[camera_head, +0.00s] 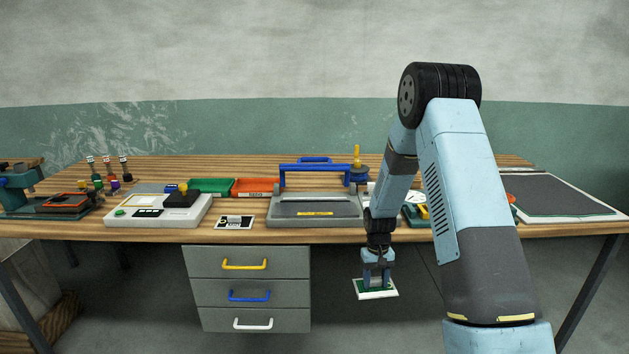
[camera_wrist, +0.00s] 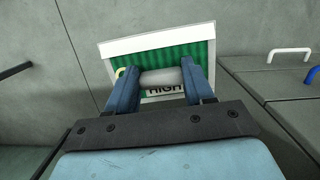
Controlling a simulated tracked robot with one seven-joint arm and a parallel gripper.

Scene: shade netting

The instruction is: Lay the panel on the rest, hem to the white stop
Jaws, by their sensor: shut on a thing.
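My gripper (camera_head: 377,283) hangs in front of the table's front edge, below the tabletop and right of the drawers. It is shut on a pale rounded grip on the green panel (camera_head: 365,291). In the wrist view the panel (camera_wrist: 197,53) shows ribbed green with a broad white strip along its far edge and a label reading "HIGH" near my fingers. The gripper (camera_wrist: 160,78) covers part of its near side. I cannot tell for sure which thing is the rest, and I cannot make out a white stop.
A grey machine with a blue handle (camera_head: 286,209) stands mid-table. Left of it are a small black-and-white plate (camera_head: 225,226) and a white console (camera_head: 185,213). Green (camera_head: 210,187) and red (camera_head: 255,188) trays lie behind. A dark mat (camera_head: 560,195) lies right. Grey drawers (camera_head: 215,263) hang below.

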